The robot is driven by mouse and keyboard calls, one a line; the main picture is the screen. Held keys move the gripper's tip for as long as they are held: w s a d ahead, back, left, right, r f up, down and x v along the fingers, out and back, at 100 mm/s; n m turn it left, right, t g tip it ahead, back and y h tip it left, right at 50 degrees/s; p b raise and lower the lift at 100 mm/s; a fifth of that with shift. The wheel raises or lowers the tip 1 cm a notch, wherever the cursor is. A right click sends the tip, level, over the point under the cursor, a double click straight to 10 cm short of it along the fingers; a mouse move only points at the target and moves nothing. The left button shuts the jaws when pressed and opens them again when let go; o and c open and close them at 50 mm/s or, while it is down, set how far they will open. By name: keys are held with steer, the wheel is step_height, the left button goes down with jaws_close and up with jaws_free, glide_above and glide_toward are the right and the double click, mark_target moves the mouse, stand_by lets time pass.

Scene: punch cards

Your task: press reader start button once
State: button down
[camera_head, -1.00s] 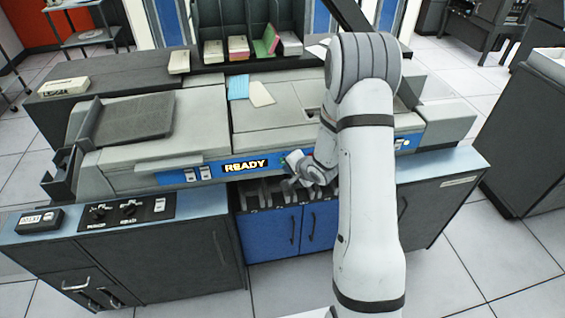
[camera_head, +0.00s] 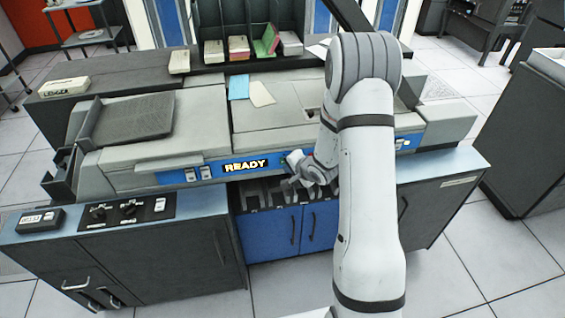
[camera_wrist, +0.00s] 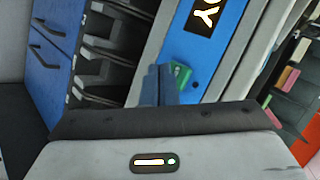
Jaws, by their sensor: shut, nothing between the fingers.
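The card reader (camera_head: 270,115) is a grey machine with a blue front strip and a lit READY sign (camera_head: 246,165). The sign's end also shows in the wrist view (camera_wrist: 205,16). A green button (camera_wrist: 181,75) sits on the blue strip beside the sign, partly hidden by my fingers in the wrist view. My gripper (camera_wrist: 159,72) is shut and empty, with its fingertips at the button's edge. I cannot tell whether they touch it. In the head view my gripper (camera_head: 288,183) is at the reader's front, just right of the sign, and mostly hides the button.
Card stacker slots (camera_head: 275,191) lie below the strip, above blue cabinet doors (camera_head: 270,232). A control panel (camera_head: 128,212) with knobs is at the left. Card decks (camera_head: 238,46) stand behind the reader.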

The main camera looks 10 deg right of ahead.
stand_by(0.3)
steer(key=shift+w+p, duration=0.35)
steer(key=shift+w, duration=0.05)
